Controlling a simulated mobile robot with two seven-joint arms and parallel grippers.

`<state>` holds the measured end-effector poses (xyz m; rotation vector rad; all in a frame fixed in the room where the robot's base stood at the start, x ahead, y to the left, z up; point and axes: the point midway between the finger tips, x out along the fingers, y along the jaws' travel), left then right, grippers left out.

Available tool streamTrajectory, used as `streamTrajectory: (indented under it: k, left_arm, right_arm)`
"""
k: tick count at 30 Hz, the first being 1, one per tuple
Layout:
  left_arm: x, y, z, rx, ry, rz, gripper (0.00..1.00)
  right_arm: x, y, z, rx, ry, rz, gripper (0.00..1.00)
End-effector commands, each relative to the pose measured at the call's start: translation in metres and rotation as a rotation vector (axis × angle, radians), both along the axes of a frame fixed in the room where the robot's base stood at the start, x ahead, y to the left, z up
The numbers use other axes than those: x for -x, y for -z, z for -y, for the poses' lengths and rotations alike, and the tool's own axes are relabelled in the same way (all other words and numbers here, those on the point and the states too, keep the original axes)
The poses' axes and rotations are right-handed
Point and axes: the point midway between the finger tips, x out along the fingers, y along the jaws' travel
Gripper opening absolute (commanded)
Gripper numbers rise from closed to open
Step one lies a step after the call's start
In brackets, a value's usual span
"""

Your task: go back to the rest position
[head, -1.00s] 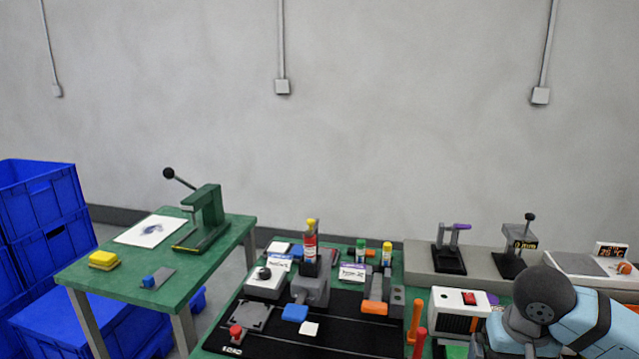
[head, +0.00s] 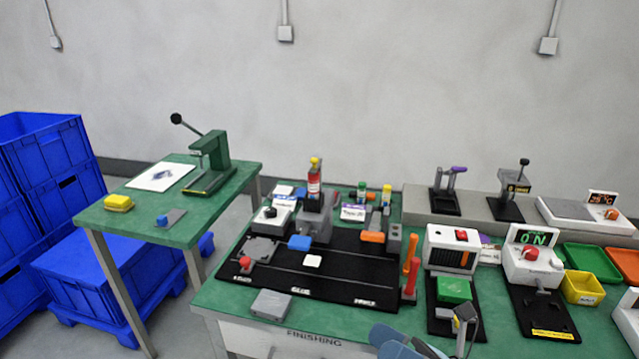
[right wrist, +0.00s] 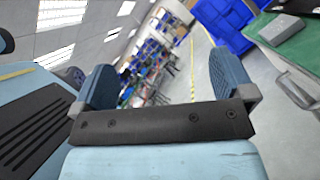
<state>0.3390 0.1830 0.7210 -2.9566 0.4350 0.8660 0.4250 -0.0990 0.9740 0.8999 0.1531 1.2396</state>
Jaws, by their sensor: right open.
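My right gripper (right wrist: 160,88) shows in the right wrist view with its two blue-grey fingers wide apart and nothing between them. In the head view only a blue and grey part of my right arm shows at the bottom edge, in front of the green finishing bench (head: 215,290). My left gripper is in neither view. The right wrist view looks past the fingers at the floor and a distant cluttered area, with the bench corner (right wrist: 265,32) at upper right.
A grey block (head: 271,305) lies near the bench's front edge. A black mat (head: 335,278) with several fixtures and a force gauge (head: 530,262) stand on the bench. A green side table (head: 200,225) and blue crates (head: 85,285) are at left.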

Motion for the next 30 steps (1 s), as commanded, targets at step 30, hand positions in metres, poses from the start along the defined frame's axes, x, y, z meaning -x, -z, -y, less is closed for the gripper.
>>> streamTrajectory:
  k: [30]
  left_arm:
    - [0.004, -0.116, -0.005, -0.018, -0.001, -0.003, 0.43]
  right_arm:
    - [0.092, 0.142, 0.092, -1.567, 0.619, -2.019, 1.0]
